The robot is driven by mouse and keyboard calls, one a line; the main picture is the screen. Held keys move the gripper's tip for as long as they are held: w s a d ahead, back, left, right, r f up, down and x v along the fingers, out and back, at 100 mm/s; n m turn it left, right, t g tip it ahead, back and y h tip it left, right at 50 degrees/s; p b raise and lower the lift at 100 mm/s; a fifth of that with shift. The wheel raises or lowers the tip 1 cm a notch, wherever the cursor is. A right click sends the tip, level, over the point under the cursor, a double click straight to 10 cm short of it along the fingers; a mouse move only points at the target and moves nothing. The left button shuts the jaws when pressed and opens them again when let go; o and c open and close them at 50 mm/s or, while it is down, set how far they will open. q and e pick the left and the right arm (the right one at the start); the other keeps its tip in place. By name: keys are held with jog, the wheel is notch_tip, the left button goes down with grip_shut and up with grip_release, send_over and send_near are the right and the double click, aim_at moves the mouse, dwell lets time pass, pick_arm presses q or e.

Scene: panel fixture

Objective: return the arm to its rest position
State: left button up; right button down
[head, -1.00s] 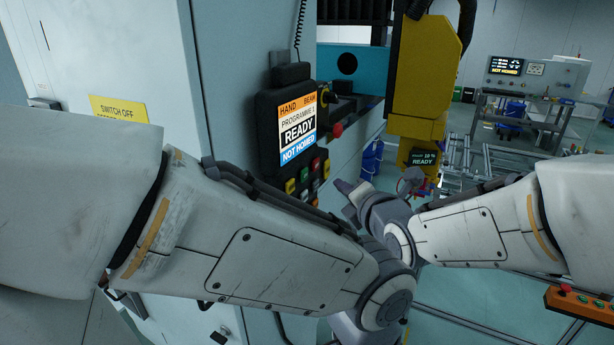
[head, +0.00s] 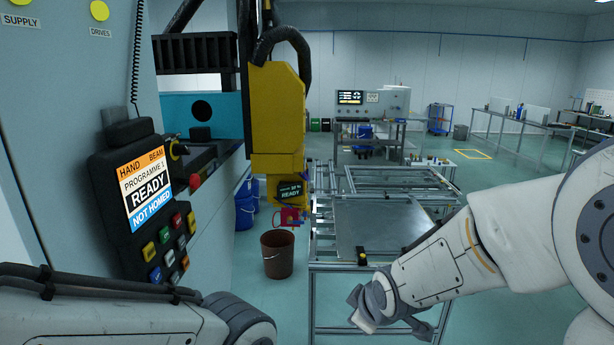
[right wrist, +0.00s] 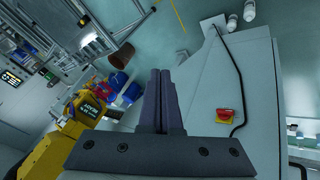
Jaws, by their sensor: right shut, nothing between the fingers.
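My right arm (head: 430,275) comes in from the right in the head view, and its wrist hangs over the floor in front of the metal frame table. My right gripper (right wrist: 162,75) shows in the right wrist view with its two dark fingers together and nothing between them. My left arm (head: 100,315) crosses the lower left corner of the head view, below the control pendant. My left gripper is out of view.
The control pendant (head: 140,200) reads "READY" and "NOT HOMED" on the grey cabinet at left. A yellow machine head (head: 277,105) hangs above a brown bucket (head: 277,257). The frame table (head: 385,228) stands at centre.

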jog(key=s+d+f+m+g+h, duration=0.2)
jog(key=s+d+f+m+g, duration=0.2)
jog(key=s+d+m, duration=0.6)
jog(key=s+a+r+n+g+b, duration=0.1)
jog(key=s+a+n, duration=0.2)
jog(key=s+a, duration=0.4)
jog(key=s+a+r+n+g+y+b, duration=0.1)
jog(key=s+a+r+n, duration=0.1)
jog(key=s+a, duration=0.5)
jog(key=shift+s+a+n+g, duration=0.15)
jog(key=shift+a+n+g, duration=0.2)
jog(key=shift+n, duration=0.35)
jog(key=shift+r, duration=0.1)
